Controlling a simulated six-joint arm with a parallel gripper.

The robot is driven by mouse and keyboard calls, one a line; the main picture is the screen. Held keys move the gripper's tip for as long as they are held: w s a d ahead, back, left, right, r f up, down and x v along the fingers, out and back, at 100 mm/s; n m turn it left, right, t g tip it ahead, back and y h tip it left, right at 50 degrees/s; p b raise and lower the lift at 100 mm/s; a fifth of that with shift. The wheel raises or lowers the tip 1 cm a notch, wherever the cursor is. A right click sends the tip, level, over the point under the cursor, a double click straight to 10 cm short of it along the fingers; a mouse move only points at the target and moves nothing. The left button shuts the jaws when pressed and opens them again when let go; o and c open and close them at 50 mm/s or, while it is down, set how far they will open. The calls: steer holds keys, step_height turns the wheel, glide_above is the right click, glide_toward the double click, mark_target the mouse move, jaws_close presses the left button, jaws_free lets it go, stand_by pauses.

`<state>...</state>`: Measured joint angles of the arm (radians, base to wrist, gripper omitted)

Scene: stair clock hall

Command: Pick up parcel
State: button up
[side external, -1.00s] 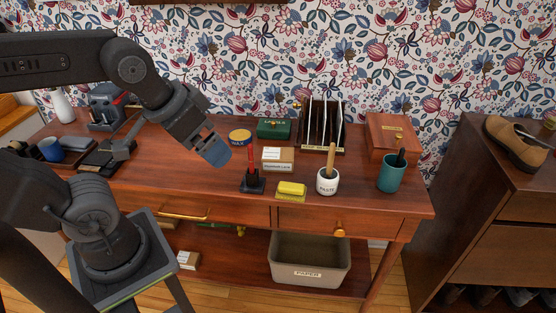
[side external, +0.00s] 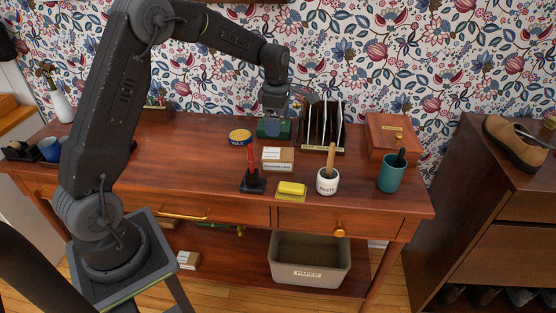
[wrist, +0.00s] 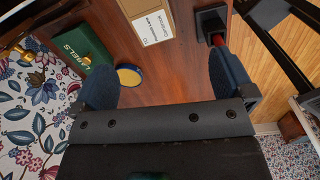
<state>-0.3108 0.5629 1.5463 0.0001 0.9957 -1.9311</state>
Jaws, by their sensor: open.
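The parcel (side external: 278,158) is a small brown cardboard box with white labels, lying on the wooden desk near its middle. In the wrist view the parcel (wrist: 147,22) shows at the top, partly cut off by the frame edge, ahead of the fingers. My gripper (side external: 273,112) hangs above the desk behind the parcel, in front of part of the green box.
A wax tin (side external: 240,137) and red-handled stamp (side external: 252,170) stand left of the parcel. A green labels box (side external: 270,130) and letter rack (side external: 324,128) stand behind it. A yellow block (side external: 291,188) and paste pot (side external: 327,181) are in front and right.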

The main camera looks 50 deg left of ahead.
mark_target(278, 153)
steer(key=f, duration=0.3)
steer(key=a+f+n, duration=0.1)
steer(key=f, duration=0.3)
steer(key=w+f+n, duration=0.1)
steer(key=f, duration=0.2)
steer(key=shift+a+f, duration=0.3)
steer(key=shift+f, duration=0.05)
steer(key=shift+w+a+f, duration=0.1)
steer(key=shift+w+f, duration=0.1)
steer(key=shift+f, duration=1.35)
steer(key=shift+w+a+f, duration=0.1)
steer(key=shift+w+f, duration=0.05)
steer(key=shift+f, duration=1.4)
steer(key=shift+r, duration=0.1)
steer(key=c, duration=1)
